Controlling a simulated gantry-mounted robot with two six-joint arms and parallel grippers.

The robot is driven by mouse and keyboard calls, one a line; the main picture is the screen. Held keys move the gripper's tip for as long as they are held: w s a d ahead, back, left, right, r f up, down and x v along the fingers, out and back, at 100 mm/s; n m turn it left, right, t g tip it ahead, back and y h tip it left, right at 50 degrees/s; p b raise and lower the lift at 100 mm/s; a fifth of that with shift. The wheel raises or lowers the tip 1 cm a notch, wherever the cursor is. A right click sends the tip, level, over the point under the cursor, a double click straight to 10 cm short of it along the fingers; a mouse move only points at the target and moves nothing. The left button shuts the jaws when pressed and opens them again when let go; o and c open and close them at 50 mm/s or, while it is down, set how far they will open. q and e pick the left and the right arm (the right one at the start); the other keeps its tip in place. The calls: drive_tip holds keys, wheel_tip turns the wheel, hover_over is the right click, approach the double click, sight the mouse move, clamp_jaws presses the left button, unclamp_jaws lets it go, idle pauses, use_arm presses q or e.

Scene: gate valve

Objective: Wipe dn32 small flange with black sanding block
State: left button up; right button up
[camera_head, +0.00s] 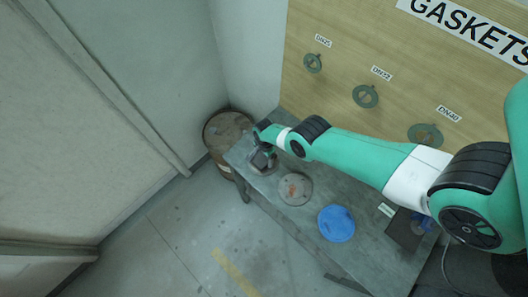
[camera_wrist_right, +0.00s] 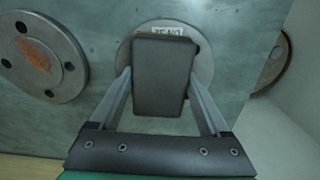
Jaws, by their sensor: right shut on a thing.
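The small flange (camera_wrist_right: 205,60) is a grey disc on the table. Its white label (camera_wrist_right: 168,31) appears upside down and seems to read DN32. The black sanding block (camera_wrist_right: 160,65) is between the fingers of my right gripper (camera_wrist_right: 160,88), which is shut on it. The block is over the flange and hides its middle; I cannot tell whether they touch. In the head view my right gripper (camera_head: 265,158) is at the table's far left end, over the same flange (camera_head: 258,170), which is partly hidden. My left gripper is in neither view.
A larger flange with a rusty centre (camera_head: 295,189) lies next to it on the grey table (camera_head: 285,218). A blue disc (camera_head: 336,223) and a dark plate (camera_head: 402,232) lie farther right. A rusty barrel (camera_head: 222,130) stands beyond the table end. Gaskets (camera_head: 365,96) hang on the wooden board.

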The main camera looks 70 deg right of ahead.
drive_tip(key=r, duration=0.2)
drive_tip(key=shift+w+d+r+p, duration=0.3)
drive_tip(key=shift+d+p, duration=0.1)
drive_tip(key=shift+d+r+p, duration=0.1)
drive_tip(key=shift+r+p, duration=0.25)
wheel_tip(320, 180, up, 4)
drive_tip(key=p, duration=0.4)
drive_tip(key=shift+r+p, duration=0.25)
drive_tip(key=shift+p, duration=0.1)
